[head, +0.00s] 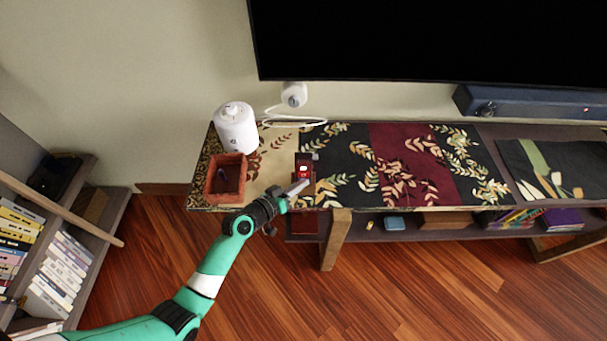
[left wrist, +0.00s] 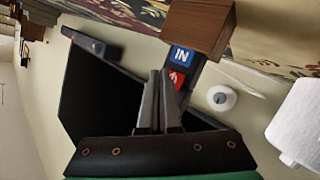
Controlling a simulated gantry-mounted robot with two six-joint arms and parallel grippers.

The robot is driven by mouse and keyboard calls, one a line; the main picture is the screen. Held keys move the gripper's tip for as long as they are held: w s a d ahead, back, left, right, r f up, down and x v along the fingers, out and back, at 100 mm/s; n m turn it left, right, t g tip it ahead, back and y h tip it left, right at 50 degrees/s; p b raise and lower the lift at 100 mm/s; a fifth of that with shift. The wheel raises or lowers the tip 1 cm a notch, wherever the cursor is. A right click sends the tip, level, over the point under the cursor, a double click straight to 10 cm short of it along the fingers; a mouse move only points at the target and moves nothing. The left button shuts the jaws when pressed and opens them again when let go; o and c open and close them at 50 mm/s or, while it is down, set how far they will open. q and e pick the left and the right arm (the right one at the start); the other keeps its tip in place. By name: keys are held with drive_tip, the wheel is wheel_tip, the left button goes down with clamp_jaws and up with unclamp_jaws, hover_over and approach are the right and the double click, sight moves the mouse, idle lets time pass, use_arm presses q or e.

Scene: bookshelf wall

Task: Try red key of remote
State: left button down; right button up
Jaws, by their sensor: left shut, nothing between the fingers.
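The remote shows in the left wrist view as a brown block (left wrist: 204,22) with a blue key (left wrist: 181,56) marked IN and a red key (left wrist: 177,80) with a white symbol. In the head view the red key (head: 304,170) shows bright near the front edge of the long shelf. My left gripper (head: 304,182) is shut and empty, its tips just in front of the remote. In the left wrist view the closed fingers (left wrist: 161,76) lie right beside the red key; I cannot tell whether they touch it. My right gripper is not in view.
A reddish open box (head: 227,178) and a white cylinder (head: 236,128) stand left of the remote on the cloth-covered shelf (head: 425,165). A white round device (head: 293,95) with a cable is behind. A black screen (head: 430,40) hangs above.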

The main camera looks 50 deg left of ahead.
use_arm(q)
drive_tip(key=shift+s+d, duration=0.1)
drive_tip(key=shift+d, duration=0.05)
drive_tip(key=s+d+p, duration=0.2)
drive_tip(key=s+d, duration=0.2)
drive_tip(key=shift+d+p, duration=0.15)
drive_tip(key=shift+p, duration=0.25)
idle(0.8)
